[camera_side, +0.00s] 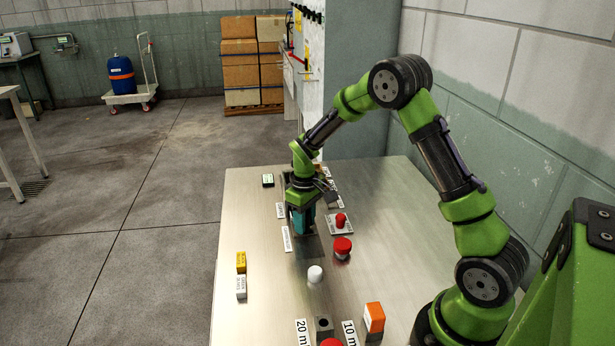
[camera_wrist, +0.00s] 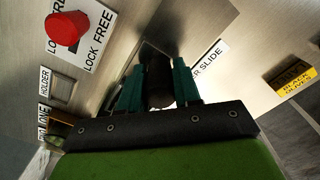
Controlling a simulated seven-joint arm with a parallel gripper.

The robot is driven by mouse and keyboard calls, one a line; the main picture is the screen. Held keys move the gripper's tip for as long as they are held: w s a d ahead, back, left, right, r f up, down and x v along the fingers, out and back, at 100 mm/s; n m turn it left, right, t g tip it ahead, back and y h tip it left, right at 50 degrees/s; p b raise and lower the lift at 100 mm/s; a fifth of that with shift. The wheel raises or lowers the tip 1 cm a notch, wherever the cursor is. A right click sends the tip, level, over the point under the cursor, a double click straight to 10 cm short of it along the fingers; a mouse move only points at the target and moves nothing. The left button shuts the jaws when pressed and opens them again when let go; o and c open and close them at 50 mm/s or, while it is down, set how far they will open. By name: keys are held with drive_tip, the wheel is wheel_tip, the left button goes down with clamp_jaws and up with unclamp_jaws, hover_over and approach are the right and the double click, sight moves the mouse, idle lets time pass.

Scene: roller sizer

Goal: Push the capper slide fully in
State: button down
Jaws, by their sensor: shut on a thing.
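The capper slide's dark handle (camera_wrist: 158,82) stands between my teal fingers in the wrist view. My gripper (camera_wrist: 157,90) is shut on it, with one finger on each side. The slide's label (camera_wrist: 209,64), partly hidden and reading "R SLIDE", lies on the metal plate just right of the fingers. In the side view my gripper (camera_side: 301,222) points down at the table, close to a white label (camera_side: 287,239). My fingers hide the handle there, and I cannot tell how far in the slide is.
A red knob (camera_wrist: 66,30) on a "LOCK FREE" plate (camera_wrist: 98,45) is near my gripper. On the table (camera_side: 270,310) stand a red button (camera_side: 342,245), a white knob (camera_side: 315,272), a yellow block (camera_side: 241,261) and an orange-topped block (camera_side: 374,318). The table's left front is mostly bare.

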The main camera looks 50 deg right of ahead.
drive_tip(key=c, duration=0.8)
unclamp_jaws()
drive_tip(key=shift+r, duration=0.1)
wheel_tip(320, 180, up, 17)
drive_tip(key=shift+f, duration=0.1)
